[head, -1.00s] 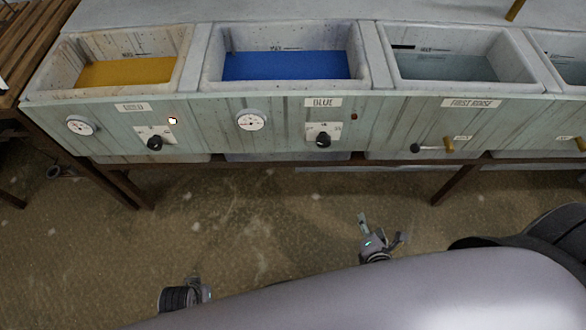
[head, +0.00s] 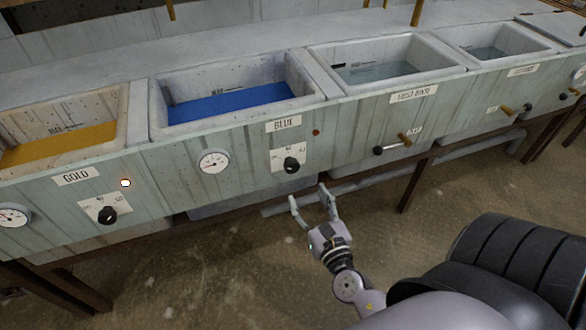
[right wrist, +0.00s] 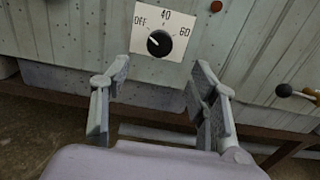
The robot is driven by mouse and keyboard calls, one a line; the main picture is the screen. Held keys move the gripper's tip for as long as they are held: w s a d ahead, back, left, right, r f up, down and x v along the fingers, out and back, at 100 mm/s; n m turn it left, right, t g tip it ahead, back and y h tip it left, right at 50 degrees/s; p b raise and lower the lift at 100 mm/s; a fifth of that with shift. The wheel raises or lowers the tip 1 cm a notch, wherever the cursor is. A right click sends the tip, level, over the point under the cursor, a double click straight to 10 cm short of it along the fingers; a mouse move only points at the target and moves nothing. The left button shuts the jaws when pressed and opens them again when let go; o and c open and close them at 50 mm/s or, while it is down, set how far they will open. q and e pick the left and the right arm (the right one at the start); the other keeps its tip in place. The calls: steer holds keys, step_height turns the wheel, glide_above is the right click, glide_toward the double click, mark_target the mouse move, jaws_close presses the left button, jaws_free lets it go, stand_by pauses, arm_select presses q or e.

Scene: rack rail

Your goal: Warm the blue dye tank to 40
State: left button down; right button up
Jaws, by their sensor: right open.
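The blue tank's round dial (head: 214,161) is too small to read. A small dark red lamp (head: 316,132) looks unlit. My right gripper (head: 308,196) is open and empty, below and in front of the knob, apart from it. My left gripper is out of view.
The gold tank's knob (head: 108,215) and glowing lamp (head: 125,183) are to the left. The first rinse tank's black-ended lever (head: 379,150) and brass tap (head: 404,139) are to the right. The floor before the panel is clear.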

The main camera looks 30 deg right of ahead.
mark_target(293, 169)
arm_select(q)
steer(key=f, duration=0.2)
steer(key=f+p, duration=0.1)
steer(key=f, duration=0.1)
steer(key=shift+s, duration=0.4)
arm_select(e)
steer(key=x, duration=1)
steer(key=shift+w, duration=0.3)
steer(key=shift+c, duration=0.3)
steer(key=c, duration=1.1)
steer(key=shift+f+m, duration=0.1)
steer(key=shift+m, duration=0.2)
steer(key=m+b, duration=0.3)
steer(key=m, duration=0.6)
steer(key=shift+b, duration=0.35)
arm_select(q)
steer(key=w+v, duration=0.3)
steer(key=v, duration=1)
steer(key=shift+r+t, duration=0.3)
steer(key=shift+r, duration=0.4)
arm_select(e)
steer(key=shift+m, duration=1.2)
